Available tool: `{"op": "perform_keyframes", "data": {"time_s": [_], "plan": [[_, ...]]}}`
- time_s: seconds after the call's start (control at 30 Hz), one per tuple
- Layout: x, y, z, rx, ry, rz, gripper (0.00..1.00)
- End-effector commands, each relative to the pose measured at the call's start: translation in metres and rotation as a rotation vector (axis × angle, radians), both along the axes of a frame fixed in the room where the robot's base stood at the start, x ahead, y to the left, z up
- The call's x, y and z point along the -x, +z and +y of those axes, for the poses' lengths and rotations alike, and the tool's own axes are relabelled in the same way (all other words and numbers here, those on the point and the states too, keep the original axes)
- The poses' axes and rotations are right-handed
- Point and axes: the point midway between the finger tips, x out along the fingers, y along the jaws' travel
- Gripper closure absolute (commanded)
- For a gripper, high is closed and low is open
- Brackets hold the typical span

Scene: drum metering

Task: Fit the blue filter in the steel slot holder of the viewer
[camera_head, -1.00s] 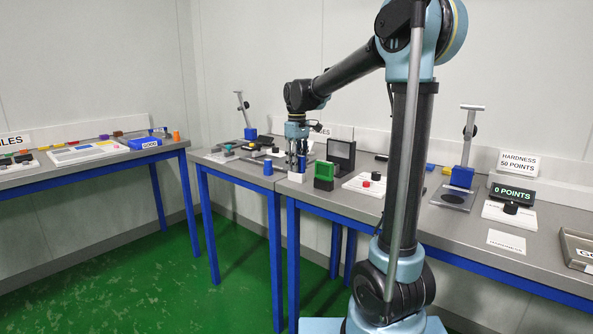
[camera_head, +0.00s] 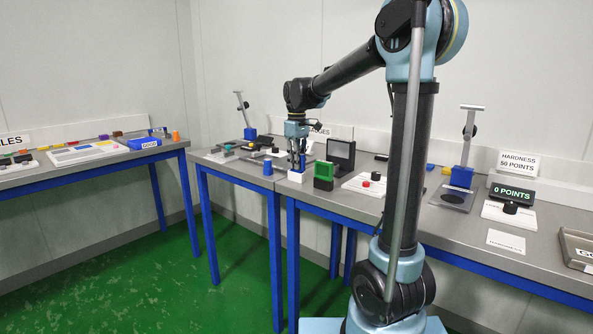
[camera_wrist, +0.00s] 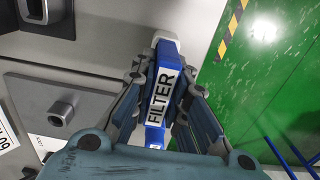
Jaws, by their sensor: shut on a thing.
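My gripper (camera_head: 299,168) points down over the middle table's right end. In the wrist view my gripper (camera_wrist: 160,98) is shut on the blue filter (camera_wrist: 154,136), whose white label reads FILTER. The blue filter (camera_head: 302,161) shows as a thin upright strip between the fingers in the head view. A small white block (camera_head: 295,177) stands right under the fingers; whether the filter touches it I cannot tell. A dark framed box with a grey pane (camera_head: 341,153), perhaps the viewer, stands behind to the right.
A white board with red and black knobs (camera_head: 363,186) lies further right.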

Motion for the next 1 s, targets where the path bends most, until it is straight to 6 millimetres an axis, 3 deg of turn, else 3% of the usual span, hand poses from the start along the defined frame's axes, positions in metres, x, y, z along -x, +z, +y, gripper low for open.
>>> {"op": "perform_keyframes", "data": {"time_s": [1.0], "plan": [[0.000, 0.025, 0.001, 0.000, 0.001, 0.000, 1.00]]}}
